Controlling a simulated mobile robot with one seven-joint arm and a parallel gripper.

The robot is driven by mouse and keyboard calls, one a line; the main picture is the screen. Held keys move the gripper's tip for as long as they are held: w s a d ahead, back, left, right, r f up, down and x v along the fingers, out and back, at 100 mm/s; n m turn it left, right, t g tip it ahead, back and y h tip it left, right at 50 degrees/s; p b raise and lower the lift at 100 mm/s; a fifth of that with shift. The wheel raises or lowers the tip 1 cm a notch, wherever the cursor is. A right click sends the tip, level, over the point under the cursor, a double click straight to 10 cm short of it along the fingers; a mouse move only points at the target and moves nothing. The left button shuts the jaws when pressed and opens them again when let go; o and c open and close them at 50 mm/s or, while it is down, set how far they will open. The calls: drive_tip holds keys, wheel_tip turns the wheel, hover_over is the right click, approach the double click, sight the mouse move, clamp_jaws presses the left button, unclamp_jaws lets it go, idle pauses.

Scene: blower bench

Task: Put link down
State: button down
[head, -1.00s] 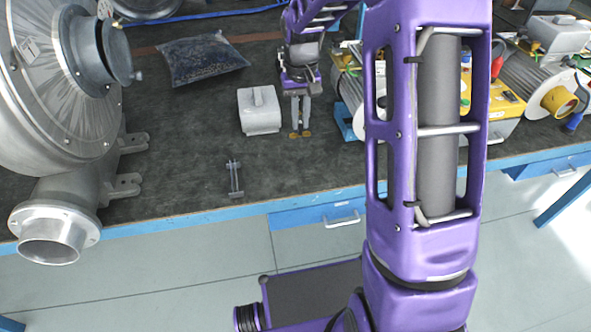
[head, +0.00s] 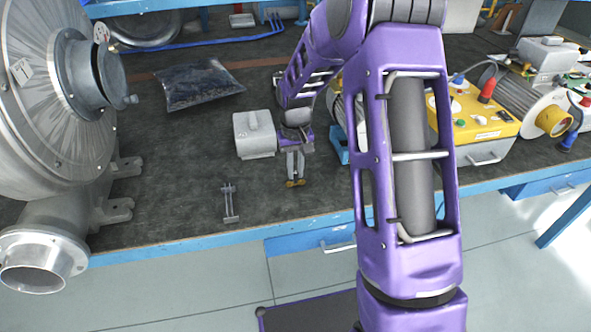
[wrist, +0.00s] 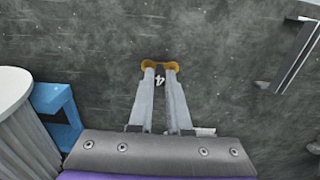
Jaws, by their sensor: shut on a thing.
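My gripper (head: 294,178) points down over the dark bench mat. In the wrist view my gripper (wrist: 160,72) has its two grey fingers close together, shut on a small piece that I take to be the link. Brass-coloured rounded ends of the link (wrist: 148,63) show at the fingertips, and a dark part marked with a white 4 shows between the fingers. In the head view the link (head: 295,184) is a small brass spot at the tips. I cannot tell whether it touches the mat.
A metal bracket with two posts (head: 230,203) stands left of my gripper. A light grey block (head: 254,137) is behind it. A blue piece (wrist: 57,108) and white spool are close in the wrist view. The blower (head: 60,110) fills the left. Clear mat surrounds the fingertips.

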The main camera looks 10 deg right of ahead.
sight(295, 172)
drive_tip(key=shift+f, duration=0.3)
drive_tip(key=c, duration=0.9)
unclamp_jaws()
drive_tip(key=shift+o, duration=0.2)
wheel_tip(295, 172, up, 13)
drive_tip(key=p, duration=0.2)
drive_tip(key=shift+f, duration=0.15)
